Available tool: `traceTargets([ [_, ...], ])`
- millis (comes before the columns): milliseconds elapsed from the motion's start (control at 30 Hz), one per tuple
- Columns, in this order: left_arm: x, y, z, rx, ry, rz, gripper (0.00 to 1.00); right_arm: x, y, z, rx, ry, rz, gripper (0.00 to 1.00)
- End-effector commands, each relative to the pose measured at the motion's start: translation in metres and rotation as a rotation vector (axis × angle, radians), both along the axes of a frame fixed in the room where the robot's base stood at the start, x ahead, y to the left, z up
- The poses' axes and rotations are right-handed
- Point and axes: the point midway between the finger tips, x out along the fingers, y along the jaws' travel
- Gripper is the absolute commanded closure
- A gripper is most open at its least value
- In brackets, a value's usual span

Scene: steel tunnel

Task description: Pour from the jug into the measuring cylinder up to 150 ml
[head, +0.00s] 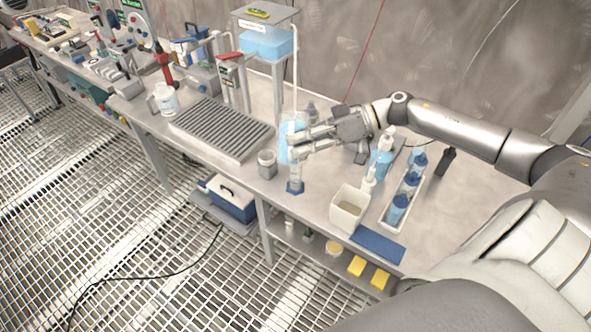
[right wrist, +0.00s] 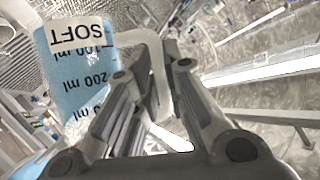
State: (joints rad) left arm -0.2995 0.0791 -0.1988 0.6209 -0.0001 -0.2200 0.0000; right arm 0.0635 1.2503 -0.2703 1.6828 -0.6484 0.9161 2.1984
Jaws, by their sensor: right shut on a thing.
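My right gripper (head: 302,137) is shut on the handle of a clear jug (head: 286,152) of blue liquid. In the right wrist view, the jug (right wrist: 80,75) shows a "SOFT" label and upside-down ml marks, with its pale handle between the fingers of my right gripper (right wrist: 158,75). In the head view, the measuring cylinder (head: 296,174), clear with a blue foot, stands on the bench just below the gripper. The gripper partly covers the jug and the cylinder's top. I cannot tell the cylinder's level. My left gripper is out of view.
A small grey-lidded pot (head: 267,164) stands left of the cylinder, beside a ribbed drain tray (head: 222,130). A white bin (head: 349,208), wash bottles (head: 381,160) and a bottle tray (head: 404,190) are to the right. A blue-water tank (head: 265,42) stands behind. The bench's front edge is close.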

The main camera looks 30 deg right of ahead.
Motion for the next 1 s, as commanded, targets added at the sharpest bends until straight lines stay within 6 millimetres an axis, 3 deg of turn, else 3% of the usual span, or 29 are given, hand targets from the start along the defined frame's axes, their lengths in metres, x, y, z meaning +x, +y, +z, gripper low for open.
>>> traceTargets([
  [1000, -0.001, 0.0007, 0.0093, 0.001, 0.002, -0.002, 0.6, 0.0027, -0.0026, 0.0071, 0.067, 0.084, 0.0, 1.0],
])
